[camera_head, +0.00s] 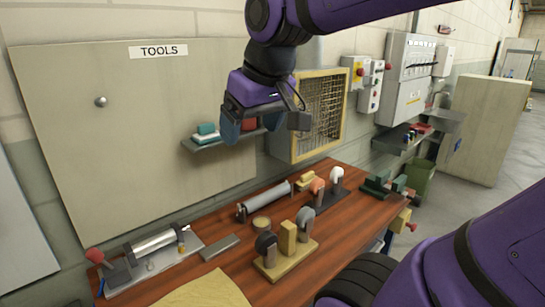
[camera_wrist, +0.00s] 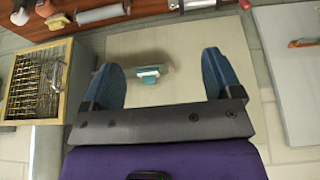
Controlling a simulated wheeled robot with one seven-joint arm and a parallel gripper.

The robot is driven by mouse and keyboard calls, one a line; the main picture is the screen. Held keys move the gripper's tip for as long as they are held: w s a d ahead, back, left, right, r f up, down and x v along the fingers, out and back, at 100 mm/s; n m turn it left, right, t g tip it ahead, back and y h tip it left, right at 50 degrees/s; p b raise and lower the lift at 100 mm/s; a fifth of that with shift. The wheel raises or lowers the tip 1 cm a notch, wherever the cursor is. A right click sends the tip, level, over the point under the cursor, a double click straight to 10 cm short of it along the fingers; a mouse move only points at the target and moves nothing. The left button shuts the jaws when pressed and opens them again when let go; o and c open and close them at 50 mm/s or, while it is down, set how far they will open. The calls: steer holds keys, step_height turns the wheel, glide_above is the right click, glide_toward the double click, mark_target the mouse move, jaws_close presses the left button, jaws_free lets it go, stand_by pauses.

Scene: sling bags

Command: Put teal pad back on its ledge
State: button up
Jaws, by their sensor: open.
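My gripper (camera_head: 250,127) is open in front of the ledge, to the right of the pad, and hides the ledge's right part. Whether a finger touches the ledge cannot be told.
A yellow-framed mesh box (camera_head: 310,112) stands right of the ledge. Below, a wooden bench (camera_head: 215,265) holds a roller, knobbed blocks and other fixtures. Another shelf (camera_head: 395,142) with small red and teal items is farther right. The TOOLS board (camera_head: 110,135) is mostly bare.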

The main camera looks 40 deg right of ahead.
steer(key=s+f, duration=0.4)
steer(key=s, duration=0.2)
steer(key=shift+a+t, duration=0.3)
steer(key=shift+t, duration=0.1)
